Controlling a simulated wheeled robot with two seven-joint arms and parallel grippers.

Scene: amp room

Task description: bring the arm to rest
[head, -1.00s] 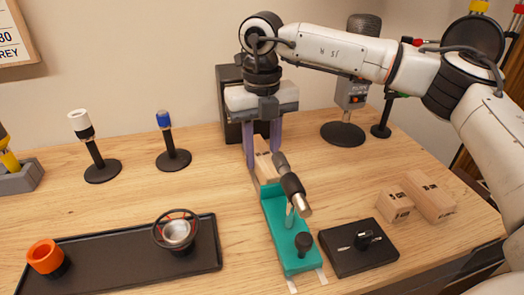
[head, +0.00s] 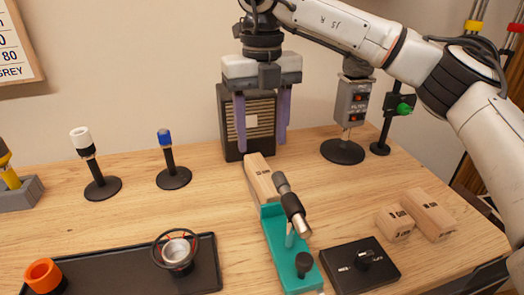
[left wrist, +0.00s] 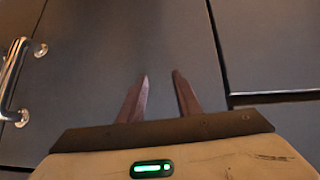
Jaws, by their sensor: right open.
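My right gripper (head: 262,128) hangs above the back of the table in the head view, fingers pointing down. It is open and nothing is between its fingers. It is in front of a black speaker-like box (head: 246,148) and above a wooden block (head: 261,176), apart from the block. My left gripper (left wrist: 160,76) shows only in the left wrist view. Its two fingers are apart with nothing between them, facing dark grey panels.
A teal stand (head: 281,250) holds a dark cylinder with a metallic end (head: 290,200). A black switch box (head: 360,265), wooden blocks (head: 428,215), a black tray (head: 112,268) and upright stands (head: 172,172) occupy the table. A metal handle (left wrist: 14,75) shows in the left wrist view.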

